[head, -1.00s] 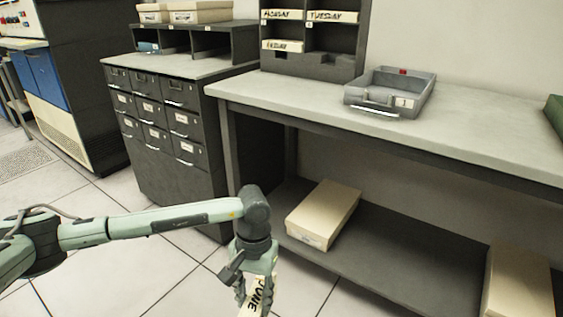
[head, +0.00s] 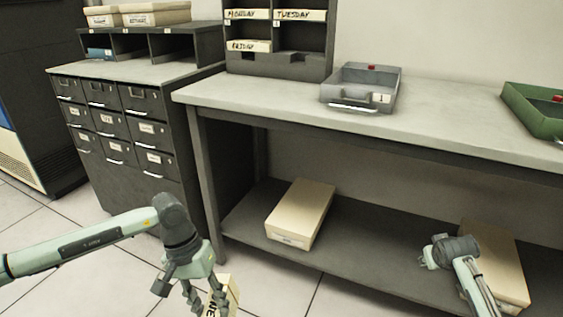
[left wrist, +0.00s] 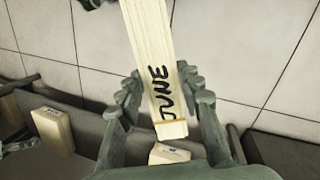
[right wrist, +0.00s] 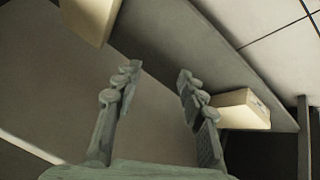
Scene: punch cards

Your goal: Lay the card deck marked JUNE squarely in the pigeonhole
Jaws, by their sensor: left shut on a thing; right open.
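The JUNE card deck (left wrist: 147,45) is a long pale block with black lettering. My left gripper (left wrist: 160,78) is shut on it, fingers on both sides. In the head view the deck (head: 230,292) hangs tilted from my left gripper (head: 208,298), low in front of the bench, partly cut off by the bottom edge. A dark pigeonhole rack (head: 279,66) stands on the bench, with MONDAY, TUESDAY and FRIDAY decks in it. Its compartment right of FRIDAY (head: 297,58) looks empty. My right gripper (right wrist: 158,73) is open and empty, low by the bench's lower shelf.
A grey tray (head: 341,101) and a green tray (head: 523,112) stand on the bench (head: 450,125). Pale boxes (head: 301,212) lie on its lower shelf (head: 350,262). A drawer cabinet (head: 150,190) at left carries an open-fronted dark rack (head: 163,29). The bench top between the trays is clear.

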